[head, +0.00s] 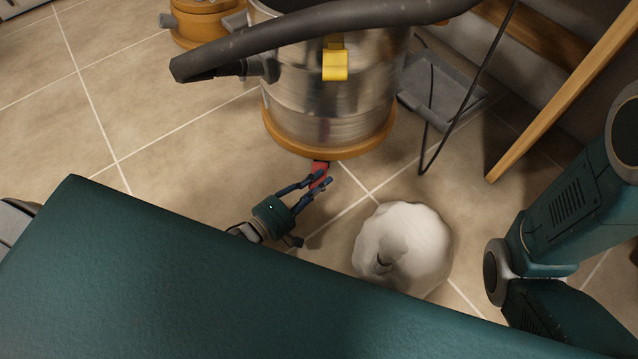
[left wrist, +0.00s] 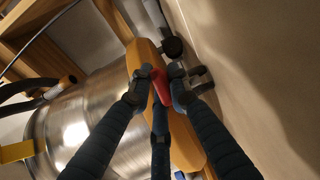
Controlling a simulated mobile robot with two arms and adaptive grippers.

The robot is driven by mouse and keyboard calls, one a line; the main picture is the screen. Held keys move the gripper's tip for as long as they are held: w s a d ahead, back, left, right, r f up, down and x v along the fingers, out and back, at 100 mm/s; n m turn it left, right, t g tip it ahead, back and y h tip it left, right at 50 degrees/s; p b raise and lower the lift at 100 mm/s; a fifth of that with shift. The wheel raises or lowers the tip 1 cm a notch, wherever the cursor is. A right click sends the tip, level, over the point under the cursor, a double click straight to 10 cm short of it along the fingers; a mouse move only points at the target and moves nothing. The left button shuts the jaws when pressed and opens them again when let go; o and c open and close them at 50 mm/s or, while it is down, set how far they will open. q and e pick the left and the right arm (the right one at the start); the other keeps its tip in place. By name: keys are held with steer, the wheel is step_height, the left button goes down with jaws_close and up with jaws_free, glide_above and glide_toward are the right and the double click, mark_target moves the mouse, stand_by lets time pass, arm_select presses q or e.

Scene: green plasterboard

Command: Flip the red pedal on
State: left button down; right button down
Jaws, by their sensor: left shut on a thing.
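The red pedal (head: 319,172) sticks out at the foot of a shiny metal drum vacuum (head: 310,110) with an orange base ring (head: 350,150). My left gripper (head: 318,184) is at the pedal, with its blue fingers on either side of it. In the left wrist view the red pedal (left wrist: 161,86) sits between the fingertips of my left gripper (left wrist: 162,88), in front of the orange base (left wrist: 185,140). The gripper is shut on the pedal, and the fingers partly hide it. My right gripper is not in view.
A dark hose (head: 300,40) crosses the vacuum's top. A white sack-like lump (head: 405,245) stands on the tiled floor right of my left gripper. A grey tray (head: 440,90), a hanging cable (head: 425,130) and a wooden leg (head: 560,95) are at the right.

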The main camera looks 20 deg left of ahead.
arm_select(q)
steer(key=shift+f, duration=0.4)
steer(key=shift+r, duration=0.15)
steer(key=shift+m, duration=0.3)
steer(key=c, duration=1.6)
jaws_free()
steer(key=v, duration=1.2)
steer(key=shift+f, duration=0.25)
